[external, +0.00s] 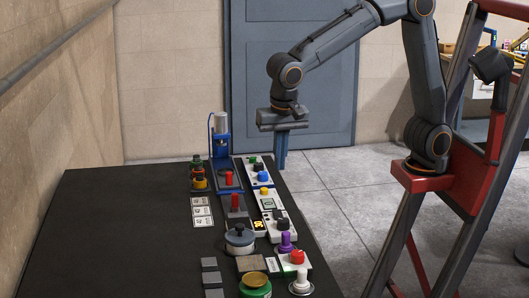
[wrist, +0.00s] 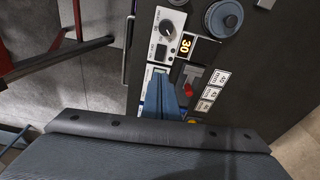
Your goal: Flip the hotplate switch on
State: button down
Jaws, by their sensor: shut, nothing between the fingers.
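My gripper (external: 281,165) hangs over the far right side of the black bench, pointing down, its blue fingers together and empty. In the wrist view the fingers (wrist: 161,90) reach over a white control panel (wrist: 150,75). An orange "30" display (wrist: 186,44) is beside the panel. I cannot tell whether the rocker is on or off, and the fingers hide part of the panel below it.
A red lever (external: 235,202) stands beside the row of panels. A blue press (external: 220,135) stands at the far end. The bench's left side is bare.

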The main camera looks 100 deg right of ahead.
aim_at(277, 210)
jog(key=shift+m, duration=0.4)
jog(key=f+p, duration=0.1)
jog(key=f, duration=0.3)
jog(key=d+f+p, duration=0.1)
jog(key=f, duration=0.4)
jog(key=d+f+p, duration=0.1)
jog(key=f, duration=0.3)
jog(key=shift+d+f, duration=0.1)
jog(key=shift+f, duration=0.25)
jog(key=shift+d+f, duration=0.1)
jog(key=shift+f, duration=0.2)
